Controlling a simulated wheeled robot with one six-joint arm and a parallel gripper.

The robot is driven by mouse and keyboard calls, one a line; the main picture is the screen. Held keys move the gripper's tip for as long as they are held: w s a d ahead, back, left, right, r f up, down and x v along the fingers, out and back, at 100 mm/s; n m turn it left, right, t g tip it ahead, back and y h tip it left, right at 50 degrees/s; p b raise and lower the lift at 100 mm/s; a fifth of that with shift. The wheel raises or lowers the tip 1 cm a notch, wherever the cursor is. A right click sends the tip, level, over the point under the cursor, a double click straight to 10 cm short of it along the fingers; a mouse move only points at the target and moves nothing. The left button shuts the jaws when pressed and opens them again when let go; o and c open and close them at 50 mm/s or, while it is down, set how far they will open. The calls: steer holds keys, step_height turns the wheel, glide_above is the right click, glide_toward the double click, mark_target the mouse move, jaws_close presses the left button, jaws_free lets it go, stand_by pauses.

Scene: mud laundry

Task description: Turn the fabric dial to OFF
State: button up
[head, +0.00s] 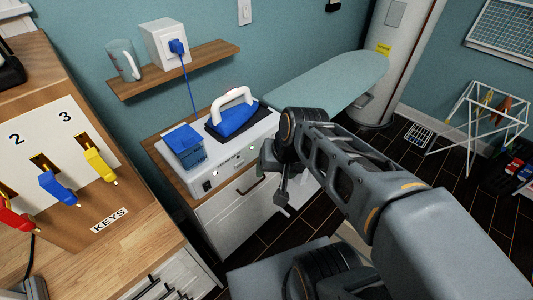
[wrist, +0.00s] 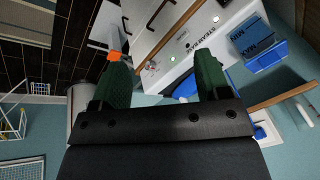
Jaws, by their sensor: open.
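The white steam station (head: 232,157) stands on a cabinet, with a blue water tank (head: 187,146) and a blue iron with a white handle (head: 232,108) on top. Its front has lettering, a dark round spot at the left and small lights. I cannot make out the fabric dial or its setting; my gripper (head: 283,190) and arm cover the station's right end. In the wrist view my gripper (wrist: 152,75) is open and empty, with two green fingers apart. The station (wrist: 190,45) shows upside down beyond them. A small orange piece (wrist: 113,56) shows by the left fingertip; I cannot tell what it is.
An ironing board (head: 335,83) lies behind my arm. A wall shelf (head: 180,70) holds a mug and a white box with a blue plug. A key panel (head: 65,165) stands on the wooden counter at left. A drying rack (head: 485,120) stands at right; dark floor lies between.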

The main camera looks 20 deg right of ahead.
steer(key=w+d+f+m+t+y+b, duration=0.1)
steer(key=w+f+m+y+b, duration=0.35)
steer(key=f+m+b, duration=0.35)
steer(key=w+d+f+m+t+y+b, duration=0.1)
steer(key=w+d+f+m+y+b, duration=0.1)
steer(key=w+f+m+y+b, duration=0.5)
steer(key=w+d+f+m+t+h+b, duration=0.2)
steer(key=w+d+f+m+t+b, duration=0.1)
steer(key=d+f+m+t, duration=0.35)
steer(key=w+d+f+m+t+h+b, duration=0.25)
steer(key=w+d+f+m+t, duration=0.2)
steer(key=d+m, duration=0.4)
steer(key=w+a+n, duration=0.1)
steer(key=w+a, duration=0.4)
steer(key=w, duration=0.6)
steer(key=shift+a+f+g, duration=0.15)
steer(key=shift+f+g, duration=0.1)
steer(key=shift+g, duration=0.05)
steer(key=shift+s, duration=0.1)
steer(key=shift+h, duration=0.3)
steer(key=c, duration=0.9)
